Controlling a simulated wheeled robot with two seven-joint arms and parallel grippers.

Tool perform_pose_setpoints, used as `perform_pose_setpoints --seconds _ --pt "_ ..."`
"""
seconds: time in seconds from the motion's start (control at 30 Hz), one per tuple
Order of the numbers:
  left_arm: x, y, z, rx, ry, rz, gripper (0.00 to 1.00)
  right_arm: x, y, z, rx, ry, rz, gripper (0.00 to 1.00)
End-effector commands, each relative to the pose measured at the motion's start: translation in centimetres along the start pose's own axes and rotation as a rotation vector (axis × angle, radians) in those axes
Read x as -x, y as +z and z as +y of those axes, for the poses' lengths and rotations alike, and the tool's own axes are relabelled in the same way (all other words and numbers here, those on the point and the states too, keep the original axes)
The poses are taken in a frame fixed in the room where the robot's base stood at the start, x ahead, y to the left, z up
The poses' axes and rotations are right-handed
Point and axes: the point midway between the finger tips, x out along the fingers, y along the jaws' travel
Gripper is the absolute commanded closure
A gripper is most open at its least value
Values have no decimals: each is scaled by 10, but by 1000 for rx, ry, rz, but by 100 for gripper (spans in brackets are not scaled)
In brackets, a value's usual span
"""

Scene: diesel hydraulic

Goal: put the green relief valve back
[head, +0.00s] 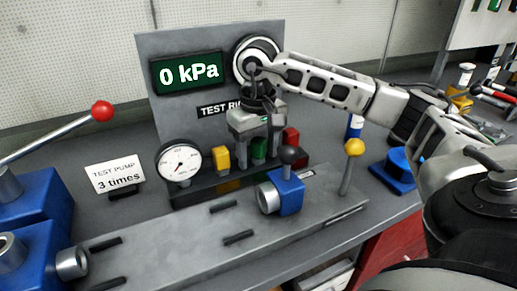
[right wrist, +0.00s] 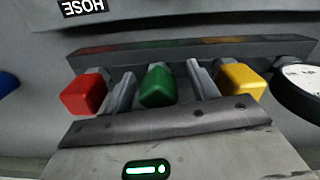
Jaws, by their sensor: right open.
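The green relief valve (head: 259,149) stands in a row between a yellow block (head: 222,158) and a red block (head: 292,140) on the rack at the foot of the test rig panel. My right gripper (head: 257,141) is above it, pointing down. In the right wrist view the green valve (right wrist: 157,86) lies between the two open fingers of my right gripper (right wrist: 160,92), with a small gap visible on each side. The lower part of the valve is hidden. My left gripper is not in view.
A round gauge (head: 180,162) stands left of the row. The grey bench plate (head: 170,235) is mostly clear. The display (head: 188,72) reads 0 kPa.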

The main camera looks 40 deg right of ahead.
Motion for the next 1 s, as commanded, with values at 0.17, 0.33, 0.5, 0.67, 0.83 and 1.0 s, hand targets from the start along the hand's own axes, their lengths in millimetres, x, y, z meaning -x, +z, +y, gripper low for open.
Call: perform_pose_setpoints --seconds 0.17,0.33,0.5,0.67,0.83,1.0 --pt "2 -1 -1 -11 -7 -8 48 27 -1 -1 1 -2 5 41" --pt "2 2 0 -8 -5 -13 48 68 -1 0 0 -2 8 41" --pt "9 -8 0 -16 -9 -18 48 108 -1 1 -2 1 7 41" --pt "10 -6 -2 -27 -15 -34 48 126 0 1 -2 1 4 41" --pt "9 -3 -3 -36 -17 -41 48 131 0 1 -2 1 2 41" --pt "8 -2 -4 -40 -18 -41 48 130 0 1 -3 1 2 41"
